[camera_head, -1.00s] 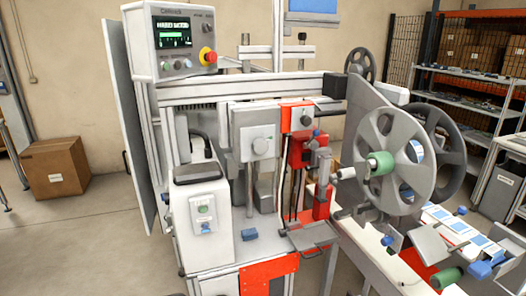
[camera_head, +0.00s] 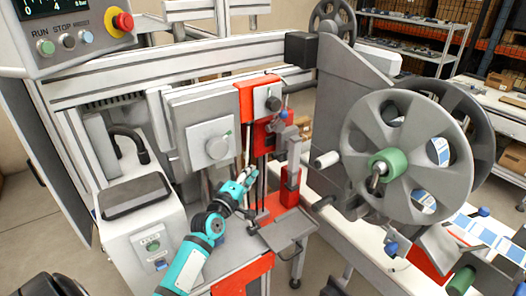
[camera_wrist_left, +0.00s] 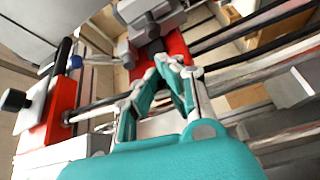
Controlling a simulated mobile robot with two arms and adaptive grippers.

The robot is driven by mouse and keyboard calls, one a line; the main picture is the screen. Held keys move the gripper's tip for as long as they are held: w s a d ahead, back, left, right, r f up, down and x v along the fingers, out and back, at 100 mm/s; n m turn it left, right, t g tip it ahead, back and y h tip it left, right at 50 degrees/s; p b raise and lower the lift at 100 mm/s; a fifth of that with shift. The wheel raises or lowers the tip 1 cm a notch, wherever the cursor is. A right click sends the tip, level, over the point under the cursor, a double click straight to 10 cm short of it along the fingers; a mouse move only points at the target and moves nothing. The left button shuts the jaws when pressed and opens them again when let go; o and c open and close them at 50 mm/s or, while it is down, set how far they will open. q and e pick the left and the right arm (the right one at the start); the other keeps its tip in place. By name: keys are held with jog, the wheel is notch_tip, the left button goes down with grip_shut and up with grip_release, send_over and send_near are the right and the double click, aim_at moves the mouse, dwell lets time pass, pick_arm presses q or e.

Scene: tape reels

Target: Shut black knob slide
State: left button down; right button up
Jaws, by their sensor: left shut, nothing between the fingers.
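My left gripper (camera_head: 251,176) is teal and grey, shut and empty. It is below the knob and apart from it, in front of the rods under the red plate. In the left wrist view its fingertips (camera_wrist_left: 174,66) meet before a red block (camera_wrist_left: 165,47). My right gripper is not in view.
A grey dial box (camera_head: 208,142) is left of the red plate. A big grey reel (camera_head: 400,115) with a green hub stands to the right. A small grey tray (camera_head: 288,228) juts out low in front. A control panel (camera_head: 80,35) is at the upper left.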

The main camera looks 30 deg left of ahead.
pick_arm(q)
jog(key=w+a+r, duration=0.1)
jog(key=w, duration=0.9)
jog(key=shift+a+p, duration=0.4)
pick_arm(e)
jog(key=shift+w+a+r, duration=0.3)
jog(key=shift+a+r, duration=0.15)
pick_arm(q)
jog(key=shift+d, duration=0.1)
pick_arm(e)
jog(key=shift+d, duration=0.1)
